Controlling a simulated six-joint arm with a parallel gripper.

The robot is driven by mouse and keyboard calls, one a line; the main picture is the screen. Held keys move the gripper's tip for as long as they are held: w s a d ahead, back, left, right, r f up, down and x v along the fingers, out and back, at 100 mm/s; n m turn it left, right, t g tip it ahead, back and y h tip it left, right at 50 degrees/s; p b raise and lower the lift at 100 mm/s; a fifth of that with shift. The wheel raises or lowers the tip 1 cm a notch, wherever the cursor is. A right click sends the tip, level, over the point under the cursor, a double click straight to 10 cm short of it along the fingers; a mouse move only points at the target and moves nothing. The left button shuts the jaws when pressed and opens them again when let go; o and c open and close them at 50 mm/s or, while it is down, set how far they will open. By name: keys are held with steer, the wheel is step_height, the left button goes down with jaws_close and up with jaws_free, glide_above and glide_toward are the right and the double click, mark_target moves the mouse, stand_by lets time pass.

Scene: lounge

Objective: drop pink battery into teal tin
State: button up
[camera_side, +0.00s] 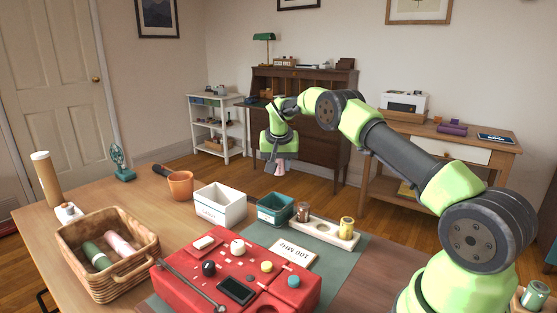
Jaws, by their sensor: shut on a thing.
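My gripper (274,162) is shut on the pink battery (281,168); only part of the battery shows below the fingers. It is held in the air above the teal tin (267,217) in the picture, with a clear gap between them. The tin is a small open box on the table, between a white box and a pale rack. How far over the tin the battery hangs in depth I cannot tell.
The open white box (219,212) stands left of the tin. The pale rack (325,232) holds a brown and a yellow cylinder. A red device (235,285) lies in front. A wicker basket (105,265) holds green and pink cylinders. An orange pot (180,186) stands behind.

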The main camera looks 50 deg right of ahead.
mark_target(279, 163)
steer(key=shift+f, duration=2.3)
steer(key=o, duration=1.1)
steer(key=v, duration=1)
steer(key=shift+w, duration=0.1)
